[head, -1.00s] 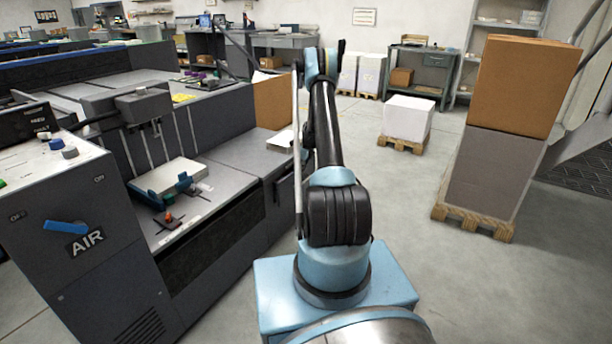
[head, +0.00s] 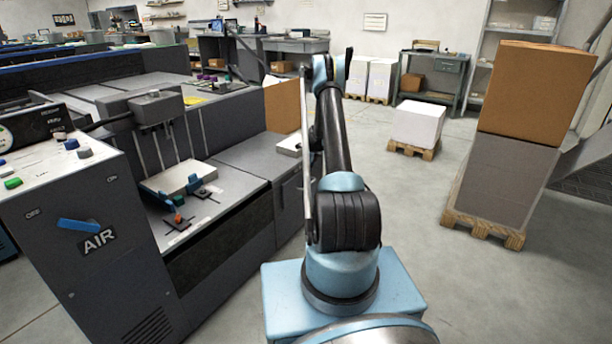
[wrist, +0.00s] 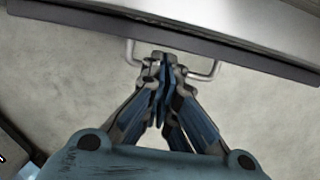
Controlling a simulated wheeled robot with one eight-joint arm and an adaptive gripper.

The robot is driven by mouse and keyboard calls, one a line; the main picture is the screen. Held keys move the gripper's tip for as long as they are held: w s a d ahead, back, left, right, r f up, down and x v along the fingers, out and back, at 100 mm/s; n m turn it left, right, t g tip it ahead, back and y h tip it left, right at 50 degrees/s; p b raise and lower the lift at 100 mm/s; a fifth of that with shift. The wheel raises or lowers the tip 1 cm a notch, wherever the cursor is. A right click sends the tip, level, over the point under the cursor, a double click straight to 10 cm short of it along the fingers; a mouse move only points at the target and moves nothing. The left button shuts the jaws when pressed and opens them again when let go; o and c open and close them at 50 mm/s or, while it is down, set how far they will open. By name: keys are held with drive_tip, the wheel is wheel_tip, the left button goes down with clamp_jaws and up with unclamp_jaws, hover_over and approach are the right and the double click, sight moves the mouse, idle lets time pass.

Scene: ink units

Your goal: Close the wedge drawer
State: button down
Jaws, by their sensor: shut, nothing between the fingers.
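In the wrist view a drawer front (wrist: 225,50) crosses the top of the picture, with a pale metal upper face and a dark lower edge. A U-shaped metal handle (wrist: 213,70) sticks out from it. My gripper (wrist: 163,62) is shut and empty, with its fingertips at the middle of the handle, overlapping it in the picture. I cannot tell whether they touch it. How far the drawer stands out does not show. In the head view my gripper is hidden beyond my arm, and I cannot pick out the drawer there.
In the head view a dark press with an AIR panel (head: 95,215) stands close on the left. Stacked boxes (head: 510,180) on a pallet stand on the right, and a white stack (head: 417,122) on a pallet farther back. Grey floor (head: 420,210) between is clear.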

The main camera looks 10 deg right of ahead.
drive_tip(key=s+d+r+n, duration=0.15)
drive_tip(key=s+r, duration=0.35)
drive_tip(key=r, duration=0.5)
drive_tip(key=s+d+r+n, duration=0.15)
drive_tip(key=s+r, duration=0.25)
drive_tip(key=r, duration=0.5)
drive_tip(key=s+a+r+n+h, duration=0.1)
drive_tip(key=s+a+r+n, duration=0.35)
drive_tip(key=s+r, duration=0.55)
drive_tip(key=s+a+r+n, duration=0.3)
drive_tip(key=s+r+n, duration=0.35)
drive_tip(key=s, duration=0.65)
drive_tip(key=s+a+r+n, duration=0.1)
drive_tip(key=s+n, duration=0.2)
drive_tip(key=s, duration=0.7)
drive_tip(key=s+a+r+n, duration=0.1)
drive_tip(key=s+r+n, duration=0.15)
drive_tip(key=s, duration=0.65)
drive_tip(key=s+f+n, duration=0.3)
drive_tip(key=s+f, duration=0.1)
drive_tip(key=s, duration=0.4)
drive_tip(key=s+f+n+h, duration=0.1)
drive_tip(key=s+f+n, duration=0.3)
drive_tip(key=s, duration=0.4)
drive_tip(key=shift+a+f, duration=0.25)
drive_tip(key=shift+f, duration=0.2)
